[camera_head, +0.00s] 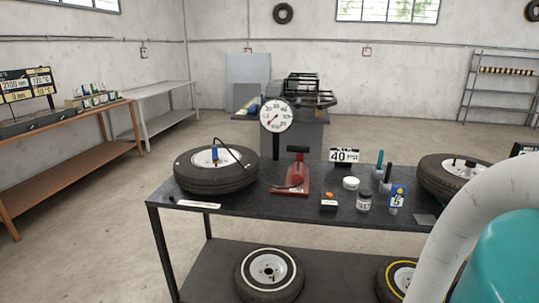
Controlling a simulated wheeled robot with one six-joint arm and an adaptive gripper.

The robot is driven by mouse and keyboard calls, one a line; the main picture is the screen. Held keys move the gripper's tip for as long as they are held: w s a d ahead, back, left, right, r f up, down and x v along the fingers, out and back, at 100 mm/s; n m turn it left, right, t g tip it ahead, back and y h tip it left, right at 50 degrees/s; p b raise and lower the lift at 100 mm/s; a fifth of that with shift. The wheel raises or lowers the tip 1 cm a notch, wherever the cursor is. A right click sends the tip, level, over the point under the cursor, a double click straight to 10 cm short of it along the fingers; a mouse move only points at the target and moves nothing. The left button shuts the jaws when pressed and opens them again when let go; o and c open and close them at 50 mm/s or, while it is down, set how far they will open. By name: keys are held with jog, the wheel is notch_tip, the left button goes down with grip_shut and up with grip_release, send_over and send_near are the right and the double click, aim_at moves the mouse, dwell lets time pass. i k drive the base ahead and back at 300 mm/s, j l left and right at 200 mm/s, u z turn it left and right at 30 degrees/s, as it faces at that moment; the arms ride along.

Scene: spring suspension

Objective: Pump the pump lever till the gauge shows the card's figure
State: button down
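The round white gauge (277,104) stands on a post at the back of the dark table. Its red needle points to the lower left, near the low end of the dial; the exact figure is too small to read. The red pump (294,180) sits on a red base in front of the gauge. Its pump lever (298,150) has a dark crossbar handle on top. A card (344,155) reading 40 stands right of the pump. A hose runs from the pump's side toward the tire (216,180) with a blue fitting. My gripper is out of view.
My arm covers the lower right. Tires lie on the lower shelf.

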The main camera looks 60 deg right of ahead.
aim_at(298, 149)
jog(key=i, duration=4.75)
jog(key=z, duration=3.75)
jog(key=k+j+u, duration=0.1)
jog(key=j, duration=0.25)
jog(key=k+j+u, duration=0.15)
jog(key=j, duration=0.2)
